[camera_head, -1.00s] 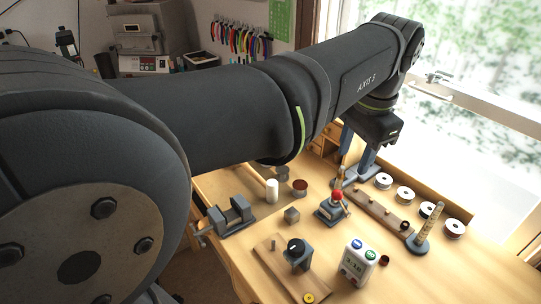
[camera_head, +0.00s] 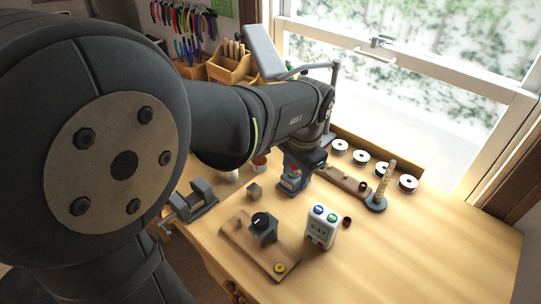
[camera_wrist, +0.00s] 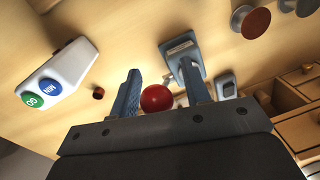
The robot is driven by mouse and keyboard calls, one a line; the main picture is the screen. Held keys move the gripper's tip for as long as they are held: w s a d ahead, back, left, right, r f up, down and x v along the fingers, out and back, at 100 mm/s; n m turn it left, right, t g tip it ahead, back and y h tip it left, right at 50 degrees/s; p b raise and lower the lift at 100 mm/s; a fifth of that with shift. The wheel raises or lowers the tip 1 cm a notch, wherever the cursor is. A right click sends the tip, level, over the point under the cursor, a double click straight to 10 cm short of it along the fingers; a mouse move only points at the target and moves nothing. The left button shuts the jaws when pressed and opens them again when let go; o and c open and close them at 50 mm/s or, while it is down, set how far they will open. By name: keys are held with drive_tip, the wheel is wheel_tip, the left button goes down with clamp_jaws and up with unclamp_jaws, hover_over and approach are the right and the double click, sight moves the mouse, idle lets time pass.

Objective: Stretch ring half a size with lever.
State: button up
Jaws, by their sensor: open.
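The lever's red ball knob (camera_wrist: 157,98) lies between the two blue fingers of my gripper (camera_wrist: 160,75) in the wrist view. The fingers are open, with gaps on both sides of the ball. The lever stands on a small blue-grey stretcher (camera_wrist: 183,62), whose labelled base shows just past the fingertips. In the head view my gripper (camera_head: 297,178) hangs down over the stretcher, and its fingers partly hide it and the knob. I cannot make out a ring on the stretcher.
A white meter (camera_head: 320,230) with blue and green buttons stands in front. A tapered mandrel (camera_head: 380,188) and white spools (camera_head: 361,157) stand right. The front-right bench is clear.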

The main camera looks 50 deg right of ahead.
clamp_jaws()
drive_tip(key=shift+a, duration=0.15)
drive_tip(key=shift+a+f+h, duration=0.65)
drive_tip(key=shift+a+h, duration=0.05)
drive_tip(key=shift+h, duration=0.5)
drive_tip(key=shift+a+f+h, duration=0.6)
drive_tip(key=shift+f+h, duration=0.25)
drive_tip(key=shift+h, duration=0.25)
drive_tip(key=shift+a+f, duration=0.3)
drive_tip(key=shift+f, duration=0.5)
drive_tip(key=shift+a+f, duration=0.3)
drive_tip(key=shift+f, duration=0.5)
drive_tip(key=shift+d+r, duration=0.1)
